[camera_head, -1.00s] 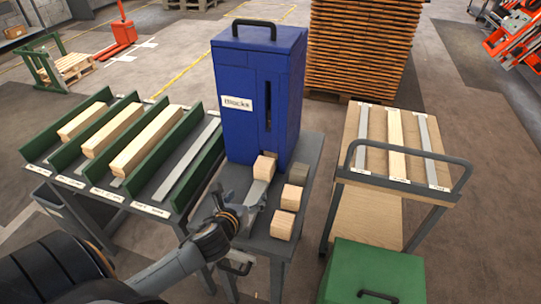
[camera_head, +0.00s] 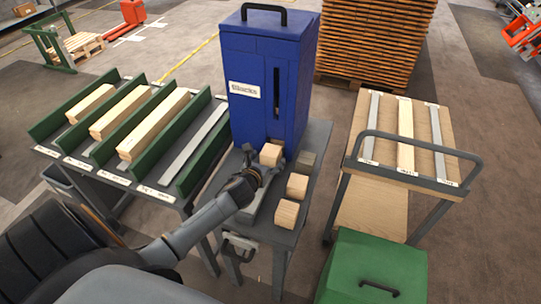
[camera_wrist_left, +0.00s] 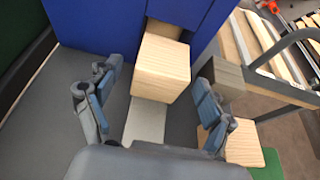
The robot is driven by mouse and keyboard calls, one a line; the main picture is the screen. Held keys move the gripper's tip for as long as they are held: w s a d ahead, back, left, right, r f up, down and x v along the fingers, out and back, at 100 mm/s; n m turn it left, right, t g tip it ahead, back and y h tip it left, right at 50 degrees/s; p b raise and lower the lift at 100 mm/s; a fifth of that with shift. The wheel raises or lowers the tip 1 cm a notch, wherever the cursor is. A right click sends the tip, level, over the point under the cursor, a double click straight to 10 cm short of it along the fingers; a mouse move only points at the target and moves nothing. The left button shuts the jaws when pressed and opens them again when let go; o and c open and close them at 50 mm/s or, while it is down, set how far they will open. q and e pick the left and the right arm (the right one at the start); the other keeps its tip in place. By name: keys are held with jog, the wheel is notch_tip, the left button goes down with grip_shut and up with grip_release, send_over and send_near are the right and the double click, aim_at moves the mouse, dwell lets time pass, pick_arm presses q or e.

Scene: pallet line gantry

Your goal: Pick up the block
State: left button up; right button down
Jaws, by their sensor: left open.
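A light wooden block (camera_head: 271,154) sits at the foot of the blue dispenser labelled "Blocks" (camera_head: 262,85), at its opening. The block also shows in the left wrist view (camera_wrist_left: 160,68), just ahead of the fingers. My left gripper (camera_head: 257,161) is open, with its two fingers (camera_wrist_left: 152,108) apart on either side of the space before the block. It holds nothing. Two more wooden blocks (camera_head: 297,185) (camera_head: 287,213) and a greyish block (camera_head: 306,160) stand on the right of the grey table (camera_head: 252,237). My right gripper does not show.
A rack (camera_head: 165,192) with green dividers and long wooden beams stands at the left. A wooden cart (camera_head: 387,120) with a grey handle is at the right. A green box (camera_head: 375,265) is in front. Stacked pallets (camera_head: 375,40) stand behind.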

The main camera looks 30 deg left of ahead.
aim_at(271, 155)
pick_arm(q)
jog(key=x, duration=0.3)
jog(key=shift+w, duration=0.3)
jog(key=shift+s, duration=0.1)
jog(key=shift+c, duration=1.1)
jog(key=c, duration=1.1)
jog(key=shift+o, duration=0.2)
jog(key=shift+r, duration=0.1)
